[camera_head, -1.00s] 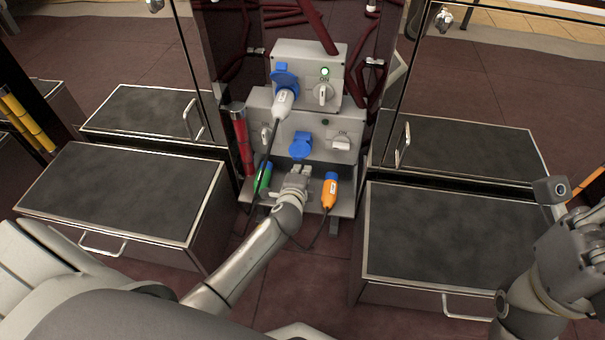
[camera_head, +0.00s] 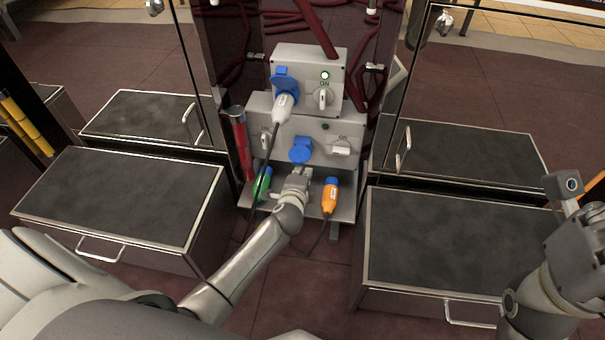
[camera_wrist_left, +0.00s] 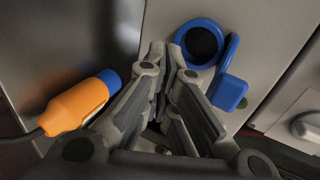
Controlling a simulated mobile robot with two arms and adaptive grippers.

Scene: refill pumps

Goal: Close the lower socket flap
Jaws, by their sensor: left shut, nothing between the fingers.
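The lower socket (camera_head: 301,150) is blue, on the front of the lower grey box. In the left wrist view the socket's round blue rim (camera_wrist_left: 218,30) surrounds a dark opening. Its blue flap (camera_wrist_left: 229,93) stands open to one side, leaving the opening uncovered. My left gripper (camera_head: 303,171) is just below the socket in the head view, shut and empty. In the left wrist view its fingertips (camera_wrist_left: 166,62) are close beside the rim; I cannot tell whether they touch. My right gripper (camera_head: 578,240) is at the right edge, far from the socket; its jaws are unclear.
The upper socket (camera_head: 284,85) holds a white plug (camera_head: 283,106) with a dark cable. An orange plug (camera_head: 330,196) and a green plug (camera_head: 262,184) rest in the shelf below, on either side of my left gripper. A rotary switch (camera_head: 341,146) is right of the lower socket.

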